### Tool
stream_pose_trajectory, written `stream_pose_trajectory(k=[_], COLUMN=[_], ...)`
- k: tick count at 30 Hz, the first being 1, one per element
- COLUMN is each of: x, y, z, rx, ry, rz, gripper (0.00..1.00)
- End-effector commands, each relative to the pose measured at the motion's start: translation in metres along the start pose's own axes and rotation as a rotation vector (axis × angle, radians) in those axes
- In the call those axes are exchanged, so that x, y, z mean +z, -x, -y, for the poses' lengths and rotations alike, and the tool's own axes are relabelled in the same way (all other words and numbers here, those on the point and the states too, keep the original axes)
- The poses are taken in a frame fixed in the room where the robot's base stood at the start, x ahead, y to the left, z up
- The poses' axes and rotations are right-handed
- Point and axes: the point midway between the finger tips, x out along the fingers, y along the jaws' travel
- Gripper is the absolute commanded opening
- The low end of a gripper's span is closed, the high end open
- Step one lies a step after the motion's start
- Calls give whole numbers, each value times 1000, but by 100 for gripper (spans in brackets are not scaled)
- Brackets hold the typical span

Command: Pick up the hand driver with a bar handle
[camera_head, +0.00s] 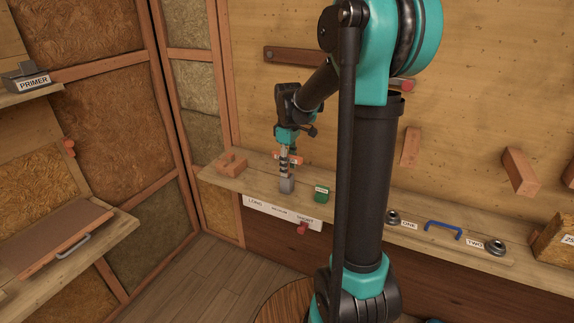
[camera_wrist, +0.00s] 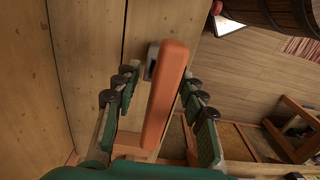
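The hand driver's orange bar handle (camera_head: 294,157) shows at my gripper (camera_head: 287,158) in the head view, above a grey block (camera_head: 287,186) on the shelf. In the wrist view, the orange bar (camera_wrist: 165,95) runs lengthwise between the two fingers of my gripper (camera_wrist: 160,88). A gap shows between the bar and the left finger; the bar is close to the right finger. The fingers look open around the bar. A small grey part (camera_wrist: 152,60) shows behind it. The driver's shaft is mostly hidden.
The shelf (camera_head: 262,190) also carries an orange-brown block (camera_head: 232,163) at left and a green box (camera_head: 321,194) at right. A blue handle (camera_head: 443,230) lies further right. A label strip (camera_head: 283,212) lines the shelf front. The wall is close behind.

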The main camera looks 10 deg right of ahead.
Motion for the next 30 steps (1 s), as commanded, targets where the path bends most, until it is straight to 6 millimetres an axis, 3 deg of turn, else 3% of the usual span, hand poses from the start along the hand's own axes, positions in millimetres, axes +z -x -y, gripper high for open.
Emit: stream_pose_trajectory(k=[1, 10, 23, 30], x=[0, 0, 0, 0], y=[0, 0, 2, 20], z=[0, 0, 0, 0], rx=[0, 0, 0, 0], ry=[0, 0, 0, 0], rz=[0, 0, 0, 0], gripper=[36, 0, 0, 0])
